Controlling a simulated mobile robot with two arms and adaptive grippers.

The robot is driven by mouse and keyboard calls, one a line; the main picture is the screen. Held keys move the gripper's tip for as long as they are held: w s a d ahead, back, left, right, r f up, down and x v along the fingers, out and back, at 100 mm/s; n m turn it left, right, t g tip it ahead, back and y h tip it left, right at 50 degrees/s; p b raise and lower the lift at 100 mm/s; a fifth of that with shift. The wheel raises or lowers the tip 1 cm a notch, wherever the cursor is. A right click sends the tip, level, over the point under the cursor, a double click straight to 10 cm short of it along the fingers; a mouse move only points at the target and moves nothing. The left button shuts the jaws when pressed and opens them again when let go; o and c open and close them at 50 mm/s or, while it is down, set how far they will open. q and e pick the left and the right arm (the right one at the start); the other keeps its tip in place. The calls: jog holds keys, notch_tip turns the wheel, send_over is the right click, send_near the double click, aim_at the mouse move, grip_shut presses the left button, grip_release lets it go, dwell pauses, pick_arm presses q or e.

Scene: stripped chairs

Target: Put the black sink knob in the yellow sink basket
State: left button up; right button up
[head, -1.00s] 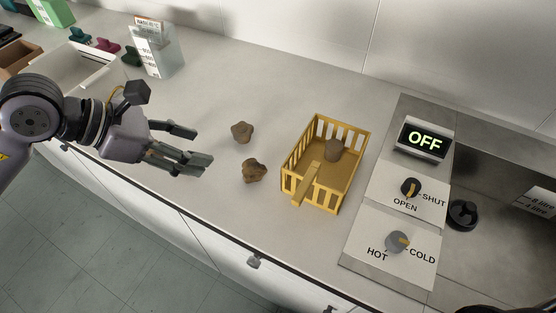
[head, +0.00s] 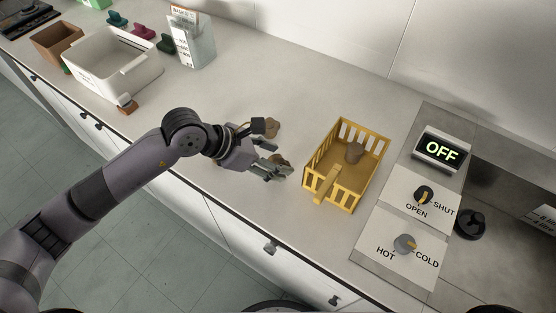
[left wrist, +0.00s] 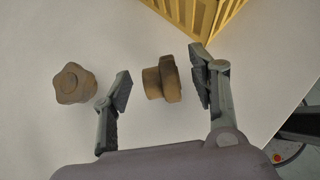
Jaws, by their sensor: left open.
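A black round knob-like thing (head: 470,223) lies at the sink, right of the control plates. A black knob with a yellow pointer (head: 423,194) sits on the OPEN/SHUT plate. My left gripper (head: 277,170) is open, low over the counter beside the basket. In the left wrist view, a brown knob (left wrist: 163,82) lies between its spread fingers, not visibly gripped, and another brown knob (left wrist: 75,83) lies left of them. My right gripper is not visible.
A grey knob (head: 404,244) sits on the HOT/COLD plate below a display reading OFF (head: 441,150). A white bin (head: 110,70), a brown box (head: 57,42) and a clear container (head: 192,42) stand at the left. The counter between them and the basket is mostly clear.

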aim_at(278, 160)
pick_arm(q)
jog(key=shift+x, duration=0.8)
jog(key=c, duration=0.7)
grip_shut()
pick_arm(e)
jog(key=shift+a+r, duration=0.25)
pick_arm(q)
notch_tip(278, 160, up, 20)
jog(key=b, duration=0.4)
jog(key=w+a+n+t+y, duration=0.2)
jog(key=a+n+t+y, duration=0.1)
jog(key=a+n, duration=0.4)
jog(key=w+a+f+n+t+y, duration=0.1)
jog(key=a+n+y, duration=0.4)
jog(key=a, duration=0.7)
jog(key=shift+w+a+f+n+t+y, duration=0.25)
jog(key=shift+w+f+n+t+y, duration=0.05)
jog(key=shift+w+n+t, duration=0.7)
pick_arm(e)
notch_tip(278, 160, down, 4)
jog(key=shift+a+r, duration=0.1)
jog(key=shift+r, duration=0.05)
